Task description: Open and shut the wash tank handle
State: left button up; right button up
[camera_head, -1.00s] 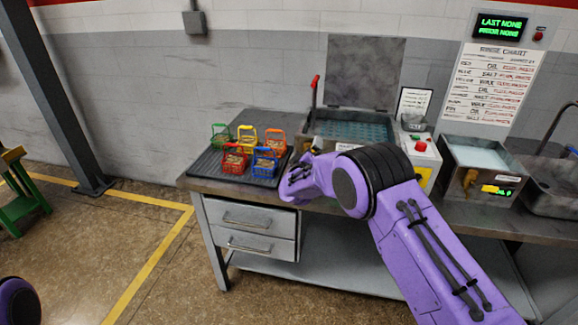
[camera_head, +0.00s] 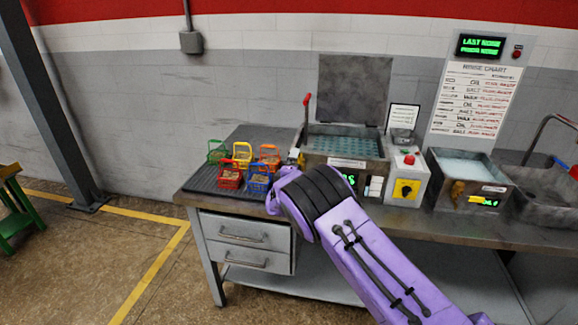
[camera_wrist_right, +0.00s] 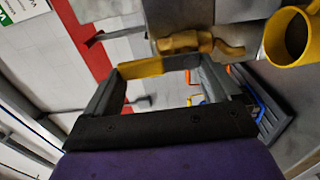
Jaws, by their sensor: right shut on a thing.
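The wash tank (camera_head: 365,147) stands on the bench in the head view, its grey lid (camera_head: 353,90) raised. A red-tipped lever (camera_head: 306,110) stands upright at its left. In the wrist view my right gripper (camera_wrist_right: 160,66) is shut on a yellow bar-like handle (camera_wrist_right: 143,68) lying across its fingertips. A brass valve fitting (camera_wrist_right: 185,42) shows just beyond it. In the head view my right arm reaches to the tank's front left corner, and its wrist hides the handle and the fingertips. My left gripper is out of view.
Several coloured baskets (camera_head: 242,154) stand on a black tray (camera_head: 205,181) left of my right wrist. A control box (camera_head: 405,188) and a second tank (camera_head: 470,168) with its own brass tap stand to the right. Drawers (camera_head: 240,232) are under the bench.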

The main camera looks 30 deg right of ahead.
dwell(0.3)
jog(key=o, duration=1.2)
jog(key=b+v, duration=0.3)
jog(key=v, duration=0.7)
jog(key=shift+s+a, duration=0.2)
